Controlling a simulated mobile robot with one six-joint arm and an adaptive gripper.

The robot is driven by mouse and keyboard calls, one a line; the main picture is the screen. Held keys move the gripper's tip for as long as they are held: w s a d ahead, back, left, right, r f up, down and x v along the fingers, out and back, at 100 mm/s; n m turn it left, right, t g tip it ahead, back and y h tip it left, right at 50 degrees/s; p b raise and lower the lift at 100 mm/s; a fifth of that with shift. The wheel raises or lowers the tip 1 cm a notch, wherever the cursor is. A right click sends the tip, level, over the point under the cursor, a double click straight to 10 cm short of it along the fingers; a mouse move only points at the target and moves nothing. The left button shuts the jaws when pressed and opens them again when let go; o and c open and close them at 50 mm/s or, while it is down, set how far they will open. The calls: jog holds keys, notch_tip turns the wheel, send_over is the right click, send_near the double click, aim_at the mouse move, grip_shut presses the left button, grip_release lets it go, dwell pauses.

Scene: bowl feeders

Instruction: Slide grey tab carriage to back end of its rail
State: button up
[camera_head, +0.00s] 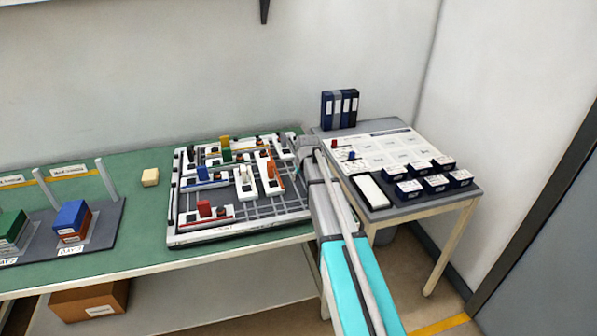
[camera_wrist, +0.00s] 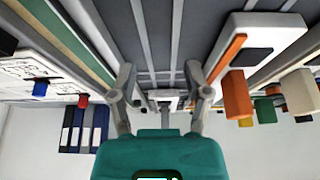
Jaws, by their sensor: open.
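My gripper (camera_wrist: 160,75) is open in the wrist view, with its two grey fingers apart and a teal palm below them. Beyond the gap between the fingers is a small pale grey and white piece (camera_wrist: 166,96), apart from the fingers. It may be the grey tab carriage or its rail; I cannot tell. In the head view my gripper is at the right side of the rail board (camera_head: 188,238), largely hidden by my arm. No grey tab shows clearly there. A white rail plate (camera_head: 283,149) lies just left of my arm.
Orange (camera_head: 271,169), blue (camera_head: 203,173), green (camera_head: 227,155) and red (camera_head: 204,208) tabs stand on the board. The orange tab also shows right of my fingers in the wrist view (camera_wrist: 236,95). A side table (camera_head: 397,211) with binders (camera_head: 340,108) and boxes stands right.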

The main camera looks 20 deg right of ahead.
jog(key=shift+s, duration=0.7)
jog(key=s+a+g+p, duration=0.1)
jog(key=s+a, duration=0.2)
jog(key=s, duration=0.7)
jog(key=s+a+r+g+p, duration=0.1)
jog(key=s+a+g, duration=0.1)
jog(key=s, duration=0.8)
jog(key=s+a+r+g+p, duration=0.1)
jog(key=s+a, duration=0.3)
jog(key=s, duration=0.6)
jog(key=shift+a, duration=0.4)
